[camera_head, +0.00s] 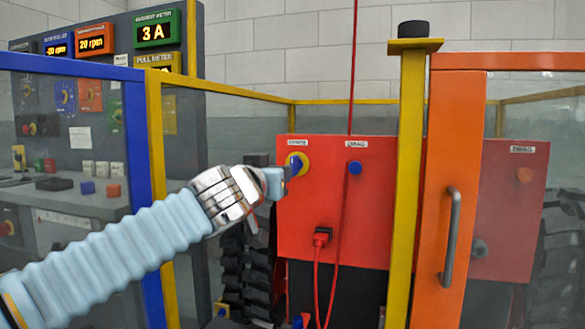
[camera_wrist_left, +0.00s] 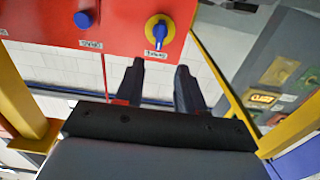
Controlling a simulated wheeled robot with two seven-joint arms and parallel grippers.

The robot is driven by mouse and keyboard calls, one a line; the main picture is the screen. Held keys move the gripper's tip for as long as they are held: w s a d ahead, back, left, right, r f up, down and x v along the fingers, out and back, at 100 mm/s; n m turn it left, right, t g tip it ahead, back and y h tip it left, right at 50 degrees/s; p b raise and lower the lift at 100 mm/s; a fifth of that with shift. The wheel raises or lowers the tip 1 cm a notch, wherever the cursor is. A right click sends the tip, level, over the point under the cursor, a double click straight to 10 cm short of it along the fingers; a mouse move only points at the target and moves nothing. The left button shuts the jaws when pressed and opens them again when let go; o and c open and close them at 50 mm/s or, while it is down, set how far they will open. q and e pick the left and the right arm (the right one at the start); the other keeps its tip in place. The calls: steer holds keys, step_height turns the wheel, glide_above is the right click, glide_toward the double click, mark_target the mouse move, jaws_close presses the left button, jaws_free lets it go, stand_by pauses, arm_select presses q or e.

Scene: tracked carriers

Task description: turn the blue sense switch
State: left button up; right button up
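The blue sense switch has a blue handle on a round yellow plate (camera_head: 305,159), at the upper left of the red box. It also shows in the wrist view (camera_wrist_left: 160,30), with its handle pointing down toward the fingers. My left gripper (camera_head: 284,176) is in front of the switch in the head view and overlaps part of it. In the wrist view its two dark fingers (camera_wrist_left: 160,76) are apart and empty. The handle lies beyond the fingertips, lined up with the gap between them, and appears untouched. My right gripper is in neither view.
A blue knob labelled DRAG (camera_head: 354,167) sits right of the switch, with a red cable below it. A yellow post (camera_head: 410,190) and an orange door (camera_head: 455,180) stand to the right. A blue post (camera_head: 142,190) stands behind my left arm.

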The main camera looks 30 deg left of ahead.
mark_target(294, 166)
arm_select(q)
steer(key=p+x, duration=0.2)
steer(key=x, duration=0.9)
steer(key=shift+p, duration=0.35)
steer(key=shift+d, duration=0.1)
jaws_close()
